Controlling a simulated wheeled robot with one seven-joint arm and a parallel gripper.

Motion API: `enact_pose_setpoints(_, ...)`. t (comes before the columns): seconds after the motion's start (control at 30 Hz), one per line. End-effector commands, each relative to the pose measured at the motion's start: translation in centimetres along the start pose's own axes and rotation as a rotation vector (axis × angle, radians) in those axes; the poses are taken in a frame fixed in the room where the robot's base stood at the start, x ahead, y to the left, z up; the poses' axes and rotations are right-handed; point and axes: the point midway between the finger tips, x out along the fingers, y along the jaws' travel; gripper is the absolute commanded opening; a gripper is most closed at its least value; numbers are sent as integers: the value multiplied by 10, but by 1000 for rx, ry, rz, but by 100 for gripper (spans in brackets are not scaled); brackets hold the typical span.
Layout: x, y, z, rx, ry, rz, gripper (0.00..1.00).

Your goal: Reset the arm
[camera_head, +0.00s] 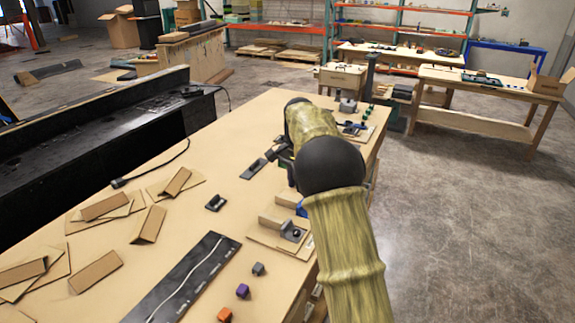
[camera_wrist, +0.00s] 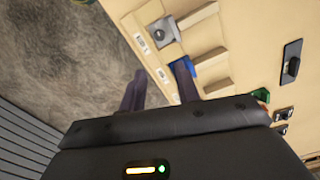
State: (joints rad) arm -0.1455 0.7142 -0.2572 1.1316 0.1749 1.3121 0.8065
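My arm, in a yellowish patterned sleeve with a black joint, reaches forward over the right edge of the wooden table (camera_head: 255,120) in the head view. My gripper (camera_wrist: 160,88) shows in the wrist view as two dark fingers set apart, with floor and the table edge between them. It looks open and empty. In the head view the gripper is mostly hidden by the arm. A wooden fixture with a grey metal block (camera_head: 291,232) stands at the table's right edge; that block also shows in the wrist view (camera_wrist: 162,33), beyond the fingers.
A black panel with a white wavy line (camera_head: 185,280) lies in front. Beside it are a grey cube (camera_head: 258,268), a purple cube (camera_head: 242,290) and an orange cube (camera_head: 225,314). Cardboard pieces (camera_head: 105,206) cover the left side. A small dark switch (camera_head: 215,202) lies mid-table. Open floor lies right.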

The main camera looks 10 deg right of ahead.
Motion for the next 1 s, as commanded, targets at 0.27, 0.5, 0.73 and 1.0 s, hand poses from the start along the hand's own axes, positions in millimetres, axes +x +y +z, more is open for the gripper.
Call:
enact_pose_setpoints(0.27,5,35,12,-108,13,-32,32)
enact_pose_setpoints(0.5,17,82,42,-284,48,-67,32)
enact_pose_setpoints(0.73,32,131,81,-470,92,-89,32)
enact_pose_setpoints(1.0,53,195,137,-709,158,-102,32)
